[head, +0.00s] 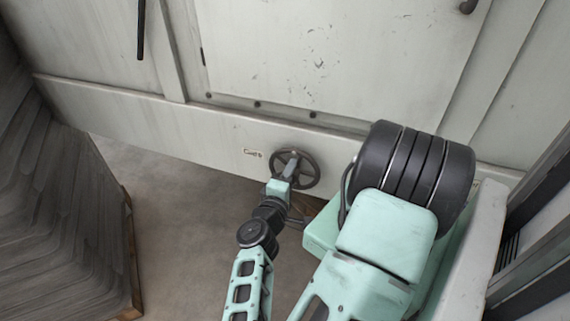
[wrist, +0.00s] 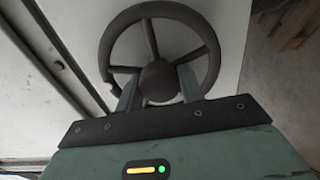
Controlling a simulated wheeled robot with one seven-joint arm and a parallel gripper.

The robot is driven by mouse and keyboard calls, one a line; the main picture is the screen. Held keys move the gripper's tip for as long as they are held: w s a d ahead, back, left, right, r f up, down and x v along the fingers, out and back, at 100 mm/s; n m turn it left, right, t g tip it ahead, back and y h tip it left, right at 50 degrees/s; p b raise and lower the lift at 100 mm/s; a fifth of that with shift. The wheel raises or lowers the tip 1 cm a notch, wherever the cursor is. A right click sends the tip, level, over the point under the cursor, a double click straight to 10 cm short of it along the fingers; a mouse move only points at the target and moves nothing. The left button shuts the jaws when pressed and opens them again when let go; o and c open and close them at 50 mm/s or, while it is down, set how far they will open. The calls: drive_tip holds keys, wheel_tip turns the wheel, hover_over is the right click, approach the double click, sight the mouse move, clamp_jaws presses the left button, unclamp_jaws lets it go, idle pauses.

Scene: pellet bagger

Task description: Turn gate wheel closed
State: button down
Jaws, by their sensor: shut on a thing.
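The gate wheel (head: 316,172) is a dark spoked handwheel on the pale lower panel of the machine, near the middle of the head view. In the wrist view the wheel (wrist: 158,9) fills the upper middle, with its rim, spokes and round hub showing. My gripper (head: 287,170) reaches the wheel from below. In the wrist view my gripper (wrist: 160,88) has one finger on each side of the hub, and it is shut on the wheel. The exact contact of the fingertips is hidden behind the hub and spokes.
A small label (head: 252,153) sits left of the wheel on the machine panel (head: 215,130). A stack of grey sheets or bags (head: 60,220) on a wooden pallet stands at the left. Bare floor (head: 180,230) lies between the stack and my arm.

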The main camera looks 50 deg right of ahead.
drive_tip(key=shift+s, duration=0.1)
idle(0.3)
drive_tip(key=c, duration=0.9)
unclamp_jaws()
